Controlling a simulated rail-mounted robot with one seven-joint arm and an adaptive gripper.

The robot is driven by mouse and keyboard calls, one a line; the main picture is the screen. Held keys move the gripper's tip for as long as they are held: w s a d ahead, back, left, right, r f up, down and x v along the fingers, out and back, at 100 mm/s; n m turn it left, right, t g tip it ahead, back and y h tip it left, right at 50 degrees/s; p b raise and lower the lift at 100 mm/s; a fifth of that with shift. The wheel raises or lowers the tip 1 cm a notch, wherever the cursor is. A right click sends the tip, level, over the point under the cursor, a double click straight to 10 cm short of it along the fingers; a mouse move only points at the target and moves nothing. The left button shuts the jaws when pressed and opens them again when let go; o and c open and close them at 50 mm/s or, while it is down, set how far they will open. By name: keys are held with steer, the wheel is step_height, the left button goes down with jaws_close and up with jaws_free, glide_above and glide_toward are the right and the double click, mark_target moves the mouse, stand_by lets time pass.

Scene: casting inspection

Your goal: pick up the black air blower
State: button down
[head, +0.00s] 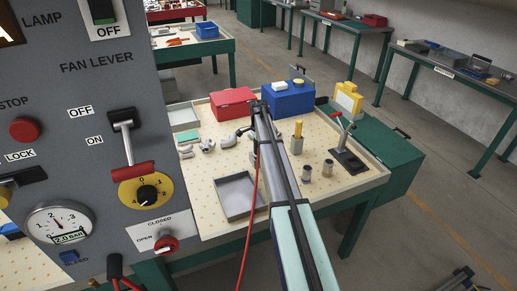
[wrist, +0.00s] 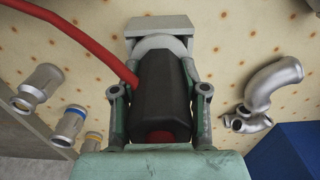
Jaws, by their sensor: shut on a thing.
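The black air blower (wrist: 165,85) is in the middle of the wrist view, a dark faceted body with a red part at its near end. A red hose (wrist: 82,45) runs to its left side from the upper left. My gripper (wrist: 160,72) has one finger on each side of the blower and is shut on it. A pale round part and a grey block show beyond the blower; I cannot tell whether they belong to it. In the head view my gripper (head: 257,112) is over the pegboard table, with much of the blower hidden by my arm.
The table (head: 215,142) holds a red box (head: 233,103), a blue box (head: 289,99), a grey tray (head: 238,196), metal pipe fittings (head: 207,145), small cylinders (head: 328,168) and a black-based stand (head: 348,160). The red hose hangs past the table's front. A control panel (head: 90,150) stands at left.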

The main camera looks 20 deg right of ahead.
steer(key=shift+r, duration=0.1)
step_height(320, 180, up, 20)
steer(key=b, duration=0.5)
steer(key=c, duration=1.3)
jaws_free()
steer(key=c, duration=0.5)
steer(key=shift+o, duration=0.2)
steer(key=shift+r+p, duration=0.1)
steer(key=shift+p, duration=0.2)
steer(key=shift+s+p, duration=0.1)
steer(key=shift+p, duration=0.25)
